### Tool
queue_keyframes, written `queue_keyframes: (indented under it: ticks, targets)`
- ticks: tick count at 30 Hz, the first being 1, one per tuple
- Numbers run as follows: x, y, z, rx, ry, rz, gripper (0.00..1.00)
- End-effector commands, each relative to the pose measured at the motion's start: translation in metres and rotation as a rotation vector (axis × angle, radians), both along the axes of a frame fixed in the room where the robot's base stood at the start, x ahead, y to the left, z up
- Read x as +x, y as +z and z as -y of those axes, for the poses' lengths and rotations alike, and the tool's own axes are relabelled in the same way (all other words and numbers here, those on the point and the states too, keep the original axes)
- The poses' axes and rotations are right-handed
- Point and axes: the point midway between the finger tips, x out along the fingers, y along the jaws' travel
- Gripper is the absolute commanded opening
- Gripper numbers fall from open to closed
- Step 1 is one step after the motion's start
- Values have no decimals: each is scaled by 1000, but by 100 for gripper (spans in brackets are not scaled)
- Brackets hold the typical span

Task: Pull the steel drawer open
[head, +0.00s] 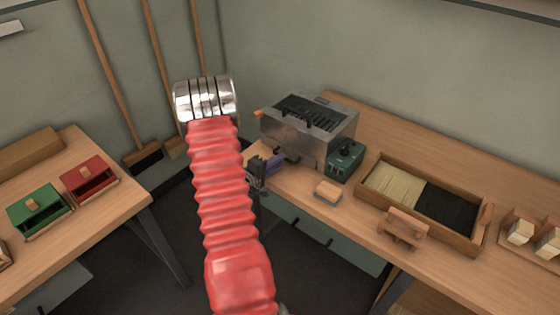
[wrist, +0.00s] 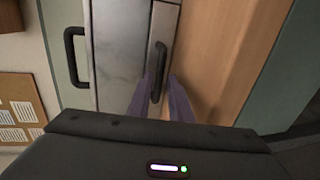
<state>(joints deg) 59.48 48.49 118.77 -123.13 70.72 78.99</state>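The steel drawer (wrist: 158,24) is a narrow metal front low on the steel cabinet (head: 300,138), just above the wooden bench top. Its small dark bar handle (wrist: 159,62) runs along the front. My gripper (wrist: 160,84) has two purple fingers, one on each side of this handle in the wrist view. The fingers are apart, with the handle between them in the picture; I cannot tell whether they touch it. In the head view my gripper (head: 266,160) is small, at the cabinet's front left. The drawer looks closed.
A green box (head: 344,160) stands right of the cabinet. Bins stand on the left table (head: 120,201).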

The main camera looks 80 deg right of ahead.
Motion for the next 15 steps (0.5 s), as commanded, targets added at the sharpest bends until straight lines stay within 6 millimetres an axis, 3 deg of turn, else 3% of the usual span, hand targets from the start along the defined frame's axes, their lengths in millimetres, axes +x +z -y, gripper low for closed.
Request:
queue_keyframes:
  ticks: [13, 15]
  targets:
    - [-4, -2, 11, 0, 1, 0, 18]
    - [-4, -2, 11, 0, 1, 0, 14]
